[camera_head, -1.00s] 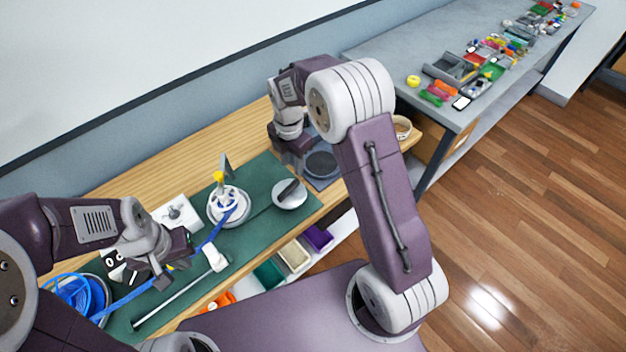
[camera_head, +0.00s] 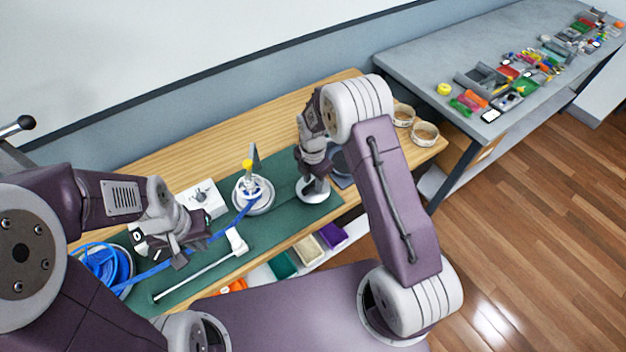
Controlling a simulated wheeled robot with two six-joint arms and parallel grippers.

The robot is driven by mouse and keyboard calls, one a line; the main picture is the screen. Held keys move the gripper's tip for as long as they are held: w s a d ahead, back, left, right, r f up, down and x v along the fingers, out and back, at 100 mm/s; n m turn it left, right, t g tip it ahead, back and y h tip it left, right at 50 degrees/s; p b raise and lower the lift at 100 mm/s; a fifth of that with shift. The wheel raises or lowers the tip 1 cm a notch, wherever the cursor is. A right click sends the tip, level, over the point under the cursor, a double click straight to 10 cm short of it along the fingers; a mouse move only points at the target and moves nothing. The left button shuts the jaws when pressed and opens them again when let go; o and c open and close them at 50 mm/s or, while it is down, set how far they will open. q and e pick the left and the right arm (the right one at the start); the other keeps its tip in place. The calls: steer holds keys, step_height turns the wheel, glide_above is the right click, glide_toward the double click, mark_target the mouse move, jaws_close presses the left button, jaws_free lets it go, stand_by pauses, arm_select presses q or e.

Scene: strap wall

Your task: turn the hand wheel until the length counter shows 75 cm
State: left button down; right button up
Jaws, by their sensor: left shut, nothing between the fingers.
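The white hand wheel (camera_head: 265,203) with a yellow knob (camera_head: 247,163) stands on the green mat, with the blue strap (camera_head: 243,215) running to it. A black-and-white box (camera_head: 138,236), which looks like the length counter, is partly hidden behind my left gripper (camera_head: 178,262); its reading is too small and covered to tell. The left gripper is shut and empty, close above the strap. My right gripper (camera_head: 314,184) is low over a white round disc (camera_head: 313,196), right of the wheel. Its fingers are too small to judge.
A blue strap coil (camera_head: 104,266) lies at the left. A white bar (camera_head: 195,277) lies along the mat's front. Small bins (camera_head: 308,250) sit below the front edge. Two round containers (camera_head: 424,134) stand at the right end. A grey side table (camera_head: 420,70) holds many items.

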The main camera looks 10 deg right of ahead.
steer(key=shift+d, duration=0.1)
jaws_close()
steer(key=shift+m, duration=0.4)
steer(key=m, duration=0.4)
steer(key=shift+m, duration=0.3)
steer(key=m, duration=0.5)
steer(key=shift+m, duration=0.3)
steer(key=m, duration=1.2)
steer(key=shift+w+r+m, duration=0.1)
steer(key=shift+w+m, duration=0.05)
steer(key=shift+m, duration=0.25)
